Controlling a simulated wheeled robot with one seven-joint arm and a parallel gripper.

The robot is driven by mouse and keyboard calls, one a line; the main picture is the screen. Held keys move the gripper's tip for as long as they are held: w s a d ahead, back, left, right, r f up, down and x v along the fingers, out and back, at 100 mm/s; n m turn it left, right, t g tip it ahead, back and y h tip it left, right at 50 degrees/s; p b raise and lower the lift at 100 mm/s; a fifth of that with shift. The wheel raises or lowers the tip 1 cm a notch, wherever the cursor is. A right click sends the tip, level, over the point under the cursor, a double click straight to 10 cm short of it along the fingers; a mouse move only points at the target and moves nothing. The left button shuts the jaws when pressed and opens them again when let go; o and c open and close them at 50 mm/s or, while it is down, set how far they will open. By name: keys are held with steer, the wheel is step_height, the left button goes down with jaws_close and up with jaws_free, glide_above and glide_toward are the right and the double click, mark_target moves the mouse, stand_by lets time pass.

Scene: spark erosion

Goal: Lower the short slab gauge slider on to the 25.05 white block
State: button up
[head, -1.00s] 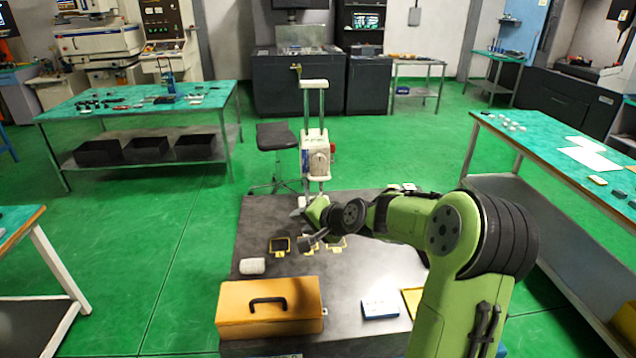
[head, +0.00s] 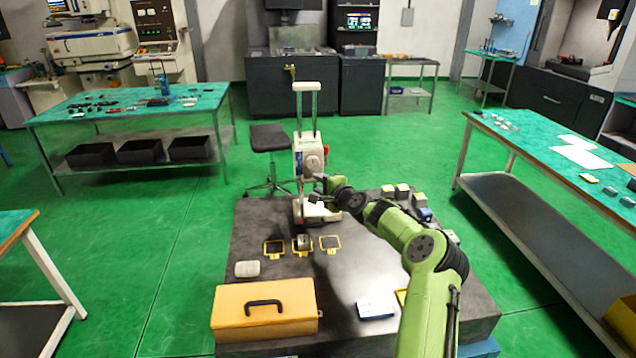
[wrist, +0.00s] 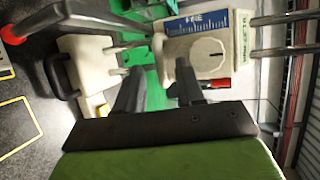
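The slab gauge stands at the back of the dark table, with a pale top bar, two upright rods and a base. Its pale slider (head: 310,157) sits partway up the rods. In the wrist view the slider (wrist: 200,52) shows a round dial, a blue scale and a red part. My gripper (head: 320,192) is just in front of the gauge, below the slider. In the wrist view my gripper (wrist: 155,78) has its fingers apart with nothing held between them; contact with the gauge cannot be told. No marking 25.05 is legible, so I cannot identify that white block.
Several small blocks (head: 402,190) stand at the table's back right, behind my arm. Yellow-outlined places (head: 274,247) lie in front of the gauge; the middle one holds a grey object (head: 303,242). An orange case (head: 264,308) and a white roll-like object (head: 247,268) are at front left.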

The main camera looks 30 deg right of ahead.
steer(key=shift+x, duration=0.8)
jaws_close()
steer(key=shift+f, duration=0.15)
